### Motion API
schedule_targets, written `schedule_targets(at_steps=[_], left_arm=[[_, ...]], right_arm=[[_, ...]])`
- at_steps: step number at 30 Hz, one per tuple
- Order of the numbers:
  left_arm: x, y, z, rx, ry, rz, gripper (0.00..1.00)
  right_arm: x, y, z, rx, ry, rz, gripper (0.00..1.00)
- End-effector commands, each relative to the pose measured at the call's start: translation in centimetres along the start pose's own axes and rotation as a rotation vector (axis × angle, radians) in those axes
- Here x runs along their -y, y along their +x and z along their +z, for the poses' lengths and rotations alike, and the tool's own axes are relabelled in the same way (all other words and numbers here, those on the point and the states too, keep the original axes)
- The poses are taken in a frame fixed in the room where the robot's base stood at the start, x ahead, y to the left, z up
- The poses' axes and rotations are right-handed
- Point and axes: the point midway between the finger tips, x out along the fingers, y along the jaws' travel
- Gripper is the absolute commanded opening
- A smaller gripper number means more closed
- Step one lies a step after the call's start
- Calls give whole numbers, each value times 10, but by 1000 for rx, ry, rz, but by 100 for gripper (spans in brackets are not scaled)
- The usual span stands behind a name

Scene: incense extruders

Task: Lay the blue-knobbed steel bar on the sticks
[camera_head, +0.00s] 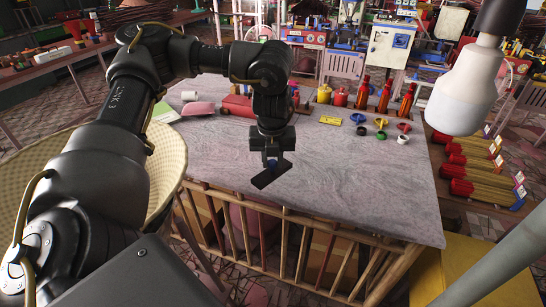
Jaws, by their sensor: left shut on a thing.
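My left gripper (271,151) comes down over the front middle of the grey table (340,190). It is shut on the blue knob (271,162) of a dark steel bar (272,174), which hangs tilted below the fingers. The bar appears held above the tabletop, near its front edge; its exact height is hard to tell. Bundles of thin sticks with red ends (462,187) lie on a low stand at the right, apart from the bar. I cannot tell whether other sticks lie hidden behind my arm. My right gripper is not in view.
A white bulb (465,88) hangs at upper right. A woven basket (165,165) stands at left. The table's middle right is clear.

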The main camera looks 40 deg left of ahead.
Motion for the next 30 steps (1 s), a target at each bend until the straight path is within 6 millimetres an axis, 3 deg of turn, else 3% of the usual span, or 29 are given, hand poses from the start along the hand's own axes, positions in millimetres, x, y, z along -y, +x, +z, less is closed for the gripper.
schedule_targets(at_steps=[5, 11, 17, 30], left_arm=[[0, -2, -3, 1, -5, 0, 0], [9, 13, -14, -2, -158, 27, 0], [27, 51, -44, -3, -556, 91, 0], [60, 137, -144, -2, -1555, 242, 0]], right_arm=[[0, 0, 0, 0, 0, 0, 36], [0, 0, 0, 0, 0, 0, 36], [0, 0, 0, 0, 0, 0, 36], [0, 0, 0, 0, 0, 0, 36]])
